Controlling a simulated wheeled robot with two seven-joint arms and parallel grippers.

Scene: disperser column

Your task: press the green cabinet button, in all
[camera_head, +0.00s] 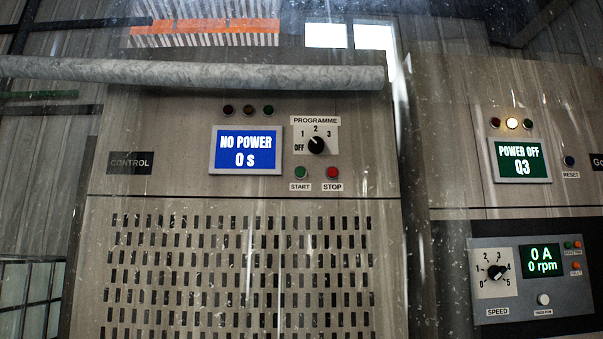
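The green START button (301,173) sits on the front of the control cabinet (180,170), below the programme dial and left of the red STOP button (332,173). The programme dial (316,146) is marked OFF, 1, 2 and 3. Left of it, a blue display (246,150) reads "NO POWER 0 s". Three small lamps above the display look dark. Neither of my grippers is in view.
A grey horizontal bar (190,73) crosses in front of the cabinet's upper part. A vented panel (240,265) lies below.

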